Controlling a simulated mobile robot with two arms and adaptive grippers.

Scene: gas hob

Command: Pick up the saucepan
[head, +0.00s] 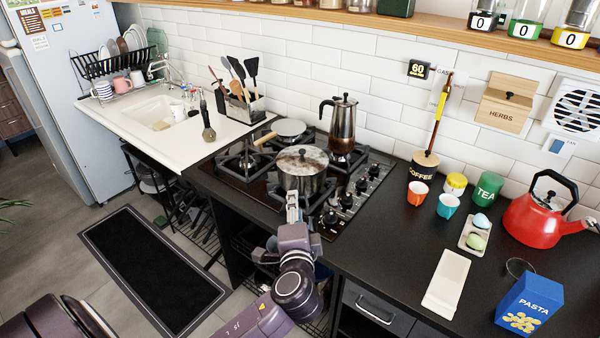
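The saucepan (312,184) is a steel pot with a lid and a dark knob. It stands upright on the front part of the gas hob (246,185). My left gripper (293,208) is directly in front of the saucepan, on its near side, where a handle would lie. The gripper is small here and seen from behind, so I cannot tell whether its fingers are open or shut, or whether they touch the pan. My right gripper is not in view.
A moka pot (343,126) stands behind the saucepan, and a frying pan (289,129) is at the back left. Hob knobs (349,201) line the right. The black counter holds cups, a red kettle (541,216) and a pasta box (528,304). The sink (157,112) is left.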

